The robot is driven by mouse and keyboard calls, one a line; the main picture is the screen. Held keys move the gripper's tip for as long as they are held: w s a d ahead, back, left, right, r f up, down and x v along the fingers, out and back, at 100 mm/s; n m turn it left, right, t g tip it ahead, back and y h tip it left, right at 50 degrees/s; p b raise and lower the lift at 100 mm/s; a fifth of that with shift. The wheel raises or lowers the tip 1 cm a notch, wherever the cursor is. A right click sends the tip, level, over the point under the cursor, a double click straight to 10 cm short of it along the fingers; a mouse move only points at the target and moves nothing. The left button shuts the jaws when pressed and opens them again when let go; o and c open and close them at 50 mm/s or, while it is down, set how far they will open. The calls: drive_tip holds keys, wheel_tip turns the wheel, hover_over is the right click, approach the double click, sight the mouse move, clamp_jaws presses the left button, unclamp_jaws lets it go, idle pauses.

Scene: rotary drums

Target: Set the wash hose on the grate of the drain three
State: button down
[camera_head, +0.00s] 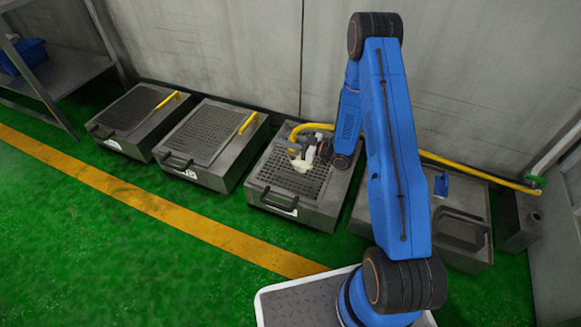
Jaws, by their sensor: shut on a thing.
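The yellow wash hose (480,172) runs from the right wall behind my blue arm; a curved yellow piece (297,131) shows at my gripper. My gripper (304,157) is over the third drain from the left, shut on the hose's pale end (301,166). That drain's dark grate (285,182) lies beneath. I cannot tell whether the hose end touches the grate. The labels on the drains are too small to read. My arm hides the hose's middle.
Two more grated drain boxes, the left one (130,112) and the second (205,135), carry yellow bars. A box with a recessed top (461,228) stands right, partly behind my arm. A metal shelf (70,72) stands far left. The green floor in front is clear.

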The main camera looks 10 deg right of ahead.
wheel_tip(320, 180, down, 9)
drive_tip(key=shift+f, duration=0.2)
idle(0.5)
drive_tip(key=shift+f, duration=0.1)
drive_tip(key=c, duration=1.4)
unclamp_jaws()
drive_tip(key=shift+c, duration=0.2)
